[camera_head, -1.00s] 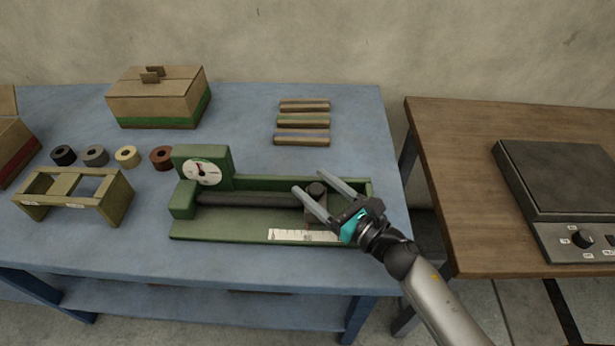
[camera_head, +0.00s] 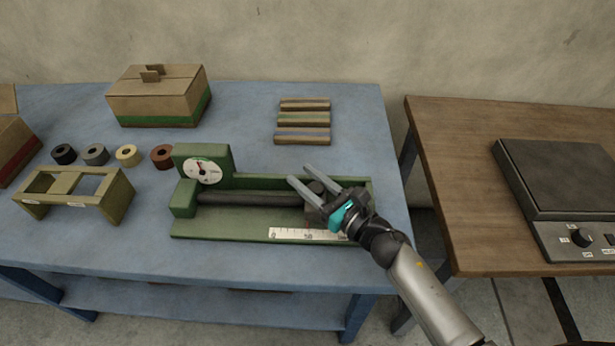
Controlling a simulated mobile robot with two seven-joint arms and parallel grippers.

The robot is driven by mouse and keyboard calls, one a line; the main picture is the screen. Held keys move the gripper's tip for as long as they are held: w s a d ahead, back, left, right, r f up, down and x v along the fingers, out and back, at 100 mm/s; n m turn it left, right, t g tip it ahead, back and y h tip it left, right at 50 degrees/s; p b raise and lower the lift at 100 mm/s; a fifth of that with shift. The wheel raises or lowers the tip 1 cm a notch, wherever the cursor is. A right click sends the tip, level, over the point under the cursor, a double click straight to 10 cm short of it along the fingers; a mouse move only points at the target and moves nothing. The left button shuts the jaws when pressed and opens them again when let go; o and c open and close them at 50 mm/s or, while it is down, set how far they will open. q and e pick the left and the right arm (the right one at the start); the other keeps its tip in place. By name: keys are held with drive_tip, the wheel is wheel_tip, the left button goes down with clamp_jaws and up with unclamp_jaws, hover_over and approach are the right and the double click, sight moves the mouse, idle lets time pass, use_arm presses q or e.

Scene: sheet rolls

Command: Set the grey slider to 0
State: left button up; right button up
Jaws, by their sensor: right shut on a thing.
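The green measuring device (camera_head: 215,228) lies on the blue table, with a white dial (camera_head: 202,171) at its left end, a dark rod (camera_head: 250,199) and a white scale (camera_head: 290,235) along its front edge, its 0 at the left end. The grey slider (camera_head: 312,215) sits on the rod toward the right, above the scale, and is mostly hidden by my gripper. My right gripper (camera_head: 306,180) is over the slider, shut on its upper part. My left gripper is not in view.
Several rolls (camera_head: 96,155) and an olive stand (camera_head: 74,190) are at the left. A cardboard box (camera_head: 158,96) and several flat strips (camera_head: 303,120) lie behind the device. A wooden table (camera_head: 470,200) with a dark hotplate-like unit (camera_head: 560,180) stands at the right.

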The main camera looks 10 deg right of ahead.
drive_tip(key=shift+w+d, duration=0.1)
drive_tip(key=shift+d, duration=0.1)
clamp_jaws()
drive_tip(key=shift+d+r, duration=0.1)
idle(0.5)
